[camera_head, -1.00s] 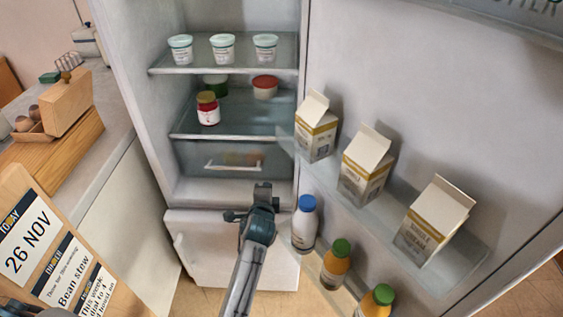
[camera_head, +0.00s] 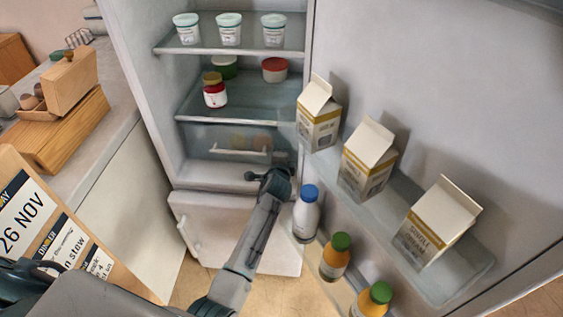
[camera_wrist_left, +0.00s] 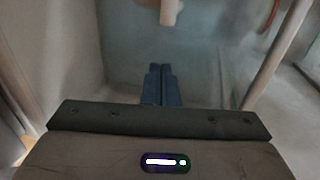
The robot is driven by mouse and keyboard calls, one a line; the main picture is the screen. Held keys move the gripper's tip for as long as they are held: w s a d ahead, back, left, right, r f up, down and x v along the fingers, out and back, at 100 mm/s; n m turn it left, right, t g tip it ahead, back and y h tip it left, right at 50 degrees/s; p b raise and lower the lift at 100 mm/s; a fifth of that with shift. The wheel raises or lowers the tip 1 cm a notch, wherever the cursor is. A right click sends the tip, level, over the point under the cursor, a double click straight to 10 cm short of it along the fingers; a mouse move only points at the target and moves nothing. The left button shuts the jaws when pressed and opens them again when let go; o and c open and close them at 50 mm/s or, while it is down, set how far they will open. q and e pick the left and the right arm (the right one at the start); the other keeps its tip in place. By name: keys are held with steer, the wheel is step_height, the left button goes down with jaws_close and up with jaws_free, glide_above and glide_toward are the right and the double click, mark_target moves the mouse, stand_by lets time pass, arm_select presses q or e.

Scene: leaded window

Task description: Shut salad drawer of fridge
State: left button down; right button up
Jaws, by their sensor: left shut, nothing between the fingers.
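The fridge (camera_head: 190,178) stands open. Its salad drawer (camera_head: 212,141), with a clear front and a pale bar handle (camera_head: 240,153), is below the lower glass shelf. Contents show dimly through the front. How far out the drawer stands is hard to tell. My left gripper (camera_head: 281,160) is in front of the drawer's right side, right of the handle. In the left wrist view its blue fingers (camera_wrist_left: 160,68) are together and empty, pointing at the bluish clear drawer front (camera_wrist_left: 205,65). Whether they touch it is unclear. My right gripper is out of view.
The open fridge door at right bears cartons (camera_head: 367,160) and bottles, including a blue-capped bottle (camera_head: 306,214) close beside my left gripper. A jar (camera_head: 214,92) and tubs stand on the shelves above. A counter (camera_head: 120,115) and a note board (camera_head: 55,235) are at left.

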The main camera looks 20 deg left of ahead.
mark_target(283, 145)
arm_select(q)
steer(key=shift+w+a+f, duration=0.1)
steer(key=shift+w, duration=0.15)
